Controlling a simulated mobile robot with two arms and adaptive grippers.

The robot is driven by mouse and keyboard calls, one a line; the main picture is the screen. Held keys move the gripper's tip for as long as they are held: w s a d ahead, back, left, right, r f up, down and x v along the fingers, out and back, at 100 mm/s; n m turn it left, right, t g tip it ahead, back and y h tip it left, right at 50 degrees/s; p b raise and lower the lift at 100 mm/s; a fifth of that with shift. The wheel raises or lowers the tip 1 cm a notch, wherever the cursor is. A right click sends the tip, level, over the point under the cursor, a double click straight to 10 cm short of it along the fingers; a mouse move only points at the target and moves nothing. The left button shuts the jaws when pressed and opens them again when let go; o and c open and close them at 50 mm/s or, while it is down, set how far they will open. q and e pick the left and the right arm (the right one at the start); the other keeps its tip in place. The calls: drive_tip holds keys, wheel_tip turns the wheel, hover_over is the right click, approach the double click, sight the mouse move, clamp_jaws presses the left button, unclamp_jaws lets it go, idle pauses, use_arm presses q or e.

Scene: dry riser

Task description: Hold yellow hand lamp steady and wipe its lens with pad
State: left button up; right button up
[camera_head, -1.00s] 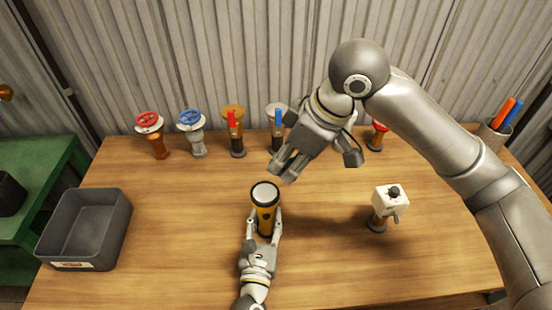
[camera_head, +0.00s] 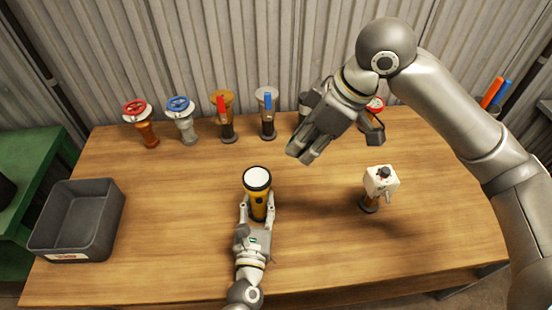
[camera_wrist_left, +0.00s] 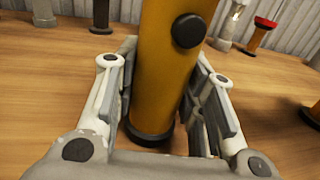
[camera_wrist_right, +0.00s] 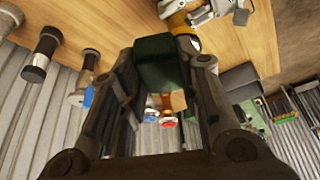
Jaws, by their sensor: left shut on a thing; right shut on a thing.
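The yellow hand lamp (camera_head: 258,206) stands upright on the table with its pale round lens (camera_head: 257,178) facing up. My left gripper (camera_head: 257,208) is shut around the lamp's body from the near side; the left wrist view shows the yellow body (camera_wrist_left: 165,75) between both fingers. My right gripper (camera_head: 301,152) is raised above the table, to the right of and beyond the lamp, apart from the lens. In the right wrist view it is shut on a dark green pad (camera_wrist_right: 161,64). The pad is mostly hidden by the fingers in the head view.
Several valves stand along the back, including a red-wheeled one (camera_head: 138,112) and a blue-wheeled one (camera_head: 181,107). A grey bin (camera_head: 78,220) is at the left. A white box-topped fitting (camera_head: 381,181) stands right of the lamp. The wooden table is clear between bin and lamp.

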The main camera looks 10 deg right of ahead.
use_arm(q)
drive_tip(key=o, duration=1.3)
drive_tip(key=s, duration=0.4)
drive_tip(key=s+a, duration=0.1)
drive_tip(key=s, duration=0.3)
drive_tip(key=s+a, duration=0.1)
drive_tip(key=s, duration=0.3)
drive_tip(key=shift+a, duration=0.15)
